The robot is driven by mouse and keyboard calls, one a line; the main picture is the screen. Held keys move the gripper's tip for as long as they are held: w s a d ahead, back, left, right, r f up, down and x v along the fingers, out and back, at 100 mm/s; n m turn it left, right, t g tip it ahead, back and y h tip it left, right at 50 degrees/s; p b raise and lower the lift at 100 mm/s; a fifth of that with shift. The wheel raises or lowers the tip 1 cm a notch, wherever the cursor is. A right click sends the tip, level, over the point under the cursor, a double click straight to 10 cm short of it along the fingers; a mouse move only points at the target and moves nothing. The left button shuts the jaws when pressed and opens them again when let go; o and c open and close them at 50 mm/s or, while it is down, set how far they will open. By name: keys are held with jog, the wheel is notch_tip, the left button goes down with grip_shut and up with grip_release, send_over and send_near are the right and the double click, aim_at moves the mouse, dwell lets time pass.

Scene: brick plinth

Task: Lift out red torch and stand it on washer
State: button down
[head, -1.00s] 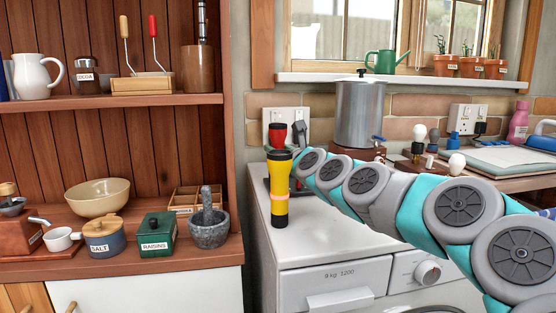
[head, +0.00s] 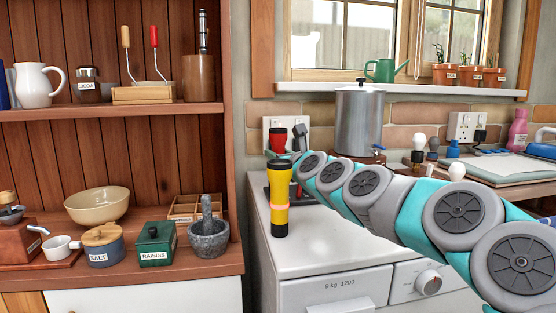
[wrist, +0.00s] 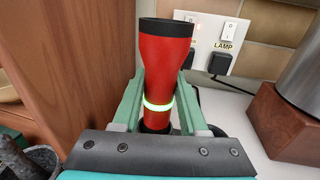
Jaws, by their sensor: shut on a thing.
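The red torch (wrist: 165,62), with a black top rim and a glowing band, stands upright between the two green fingers of my gripper (wrist: 160,85) in the wrist view. The gripper is shut on it. In the head view only the top of the red torch (head: 278,141) shows, behind a yellow torch (head: 280,205) with a black head. The yellow torch stands upright on the white washer (head: 330,258), near its left side. The red torch's lower end is hidden, so I cannot tell whether it is still seated in a holder.
A steel pot (head: 359,122) stands on a wooden block right of the torches. A wall socket plate (head: 272,123) is behind. The wooden dresser (head: 135,270) rises at the left, with a mortar (head: 208,240) near its edge. The washer top in front of the yellow torch is clear.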

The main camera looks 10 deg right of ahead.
notch_tip(320, 180, up, 2)
jog(key=shift+s+r, duration=0.2)
jog(key=shift+r, duration=0.05)
jog(key=s+d+r+p, duration=0.1)
jog(key=s+d+r, duration=0.1)
jog(key=s, duration=0.5)
jog(key=s+d+r+p, duration=0.1)
jog(key=s+d+r, duration=0.1)
jog(key=s, duration=0.5)
jog(key=shift+s+d+r, duration=0.2)
jog(key=shift+s+d, duration=0.15)
jog(key=shift+d, duration=0.2)
